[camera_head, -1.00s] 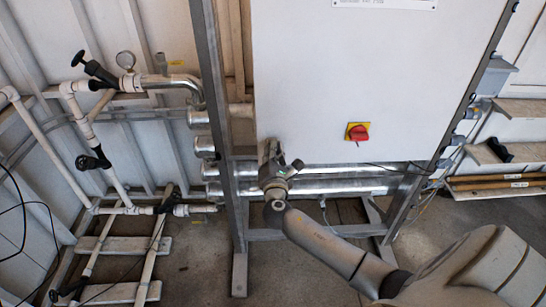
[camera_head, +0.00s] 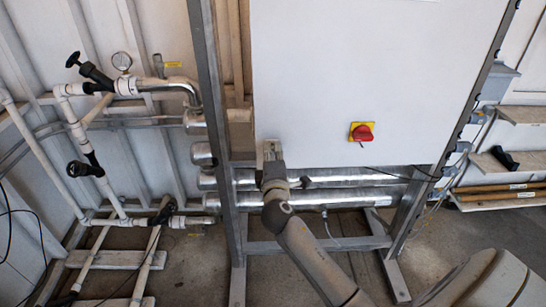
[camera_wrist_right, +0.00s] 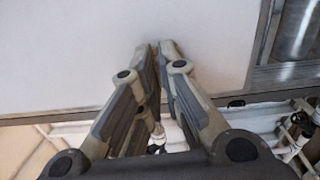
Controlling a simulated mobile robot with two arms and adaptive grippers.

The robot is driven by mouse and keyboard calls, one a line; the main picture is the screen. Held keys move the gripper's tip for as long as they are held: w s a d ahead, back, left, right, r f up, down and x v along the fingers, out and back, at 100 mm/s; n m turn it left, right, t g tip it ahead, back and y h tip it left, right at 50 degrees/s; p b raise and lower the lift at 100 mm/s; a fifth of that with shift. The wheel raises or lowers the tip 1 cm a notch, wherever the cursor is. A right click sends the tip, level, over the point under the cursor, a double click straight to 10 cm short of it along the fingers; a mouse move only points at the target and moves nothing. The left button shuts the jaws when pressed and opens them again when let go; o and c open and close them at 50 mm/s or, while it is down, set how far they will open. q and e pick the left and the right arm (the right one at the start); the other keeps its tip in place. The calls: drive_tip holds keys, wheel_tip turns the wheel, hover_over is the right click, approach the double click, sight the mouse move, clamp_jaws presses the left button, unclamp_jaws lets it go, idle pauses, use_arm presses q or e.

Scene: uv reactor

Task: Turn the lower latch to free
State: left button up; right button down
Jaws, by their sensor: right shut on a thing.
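The white cabinet door (camera_head: 350,80) fills the upper middle of the head view. My right gripper (camera_head: 271,150) is at its lower left corner, fingers pointing up at the door face. In the right wrist view the fingers (camera_wrist_right: 159,46) come close together at the white door face (camera_wrist_right: 70,50), near its lower edge. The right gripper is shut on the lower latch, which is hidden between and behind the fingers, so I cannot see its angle. My left gripper is not in view.
A red and yellow rotary switch (camera_head: 362,132) sits on the door, right of the gripper. Silver pipes (camera_head: 340,197) run below the door behind my arm. A grey frame post (camera_head: 217,150) stands close to the left. White pipes with black valves (camera_head: 86,168) are farther left.

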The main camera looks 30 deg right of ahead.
drive_tip(key=shift+m, duration=0.4)
drive_tip(key=c, duration=1.6)
unclamp_jaws()
drive_tip(key=shift+s, duration=0.1)
drive_tip(key=v, duration=1.2)
drive_tip(key=shift+f, duration=0.15)
